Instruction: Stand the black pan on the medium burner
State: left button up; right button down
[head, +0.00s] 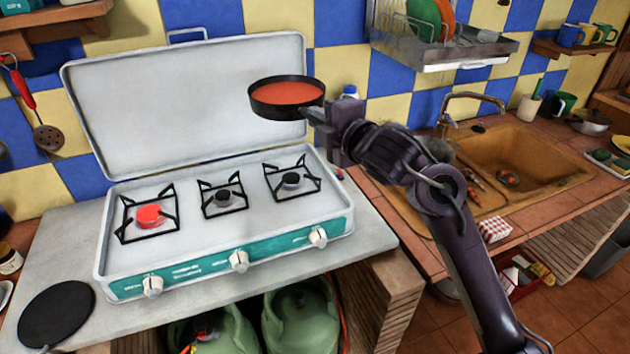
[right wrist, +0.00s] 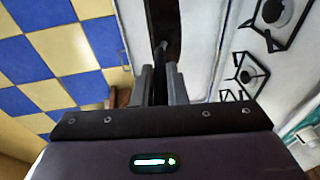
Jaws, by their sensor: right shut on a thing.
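The black pan (head: 263,108), with an orange-red filling, is held in the air above the back right of the stove (head: 180,265), in front of its raised lid. My right gripper (head: 318,114) is shut on the pan's handle, which shows between the fingers in the right wrist view (right wrist: 160,88). The pan looks about level. The stove has three burners in a row: a left one with a red cap (head: 150,216), a middle one with a small dark cap (head: 223,198) and a right one with a dark cap (head: 291,180). All three are bare. My left gripper is out of view.
The raised lid (head: 190,105) stands behind the burners. A round black disc (head: 57,314) lies on the counter at the left front. A dish rack (head: 440,50) hangs at the upper right, above the sink (head: 520,165). Green gas bottles (head: 300,315) stand below.

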notch_tip(320, 180, down, 18)
jog(key=p, duration=0.2)
jog(key=shift+a+p, duration=0.15)
jog(key=shift+p, duration=0.2)
jog(key=shift+f, duration=0.1)
jog(key=shift+f+b, duration=0.3)
jog(key=shift+f, duration=0.05)
jog(key=c, duration=1.8)
grip_release()
jog(key=shift+f, duration=0.15)
jog(key=o, duration=0.3)
jog(key=shift+s, duration=0.1)
jog(key=shift+o, duration=0.2)
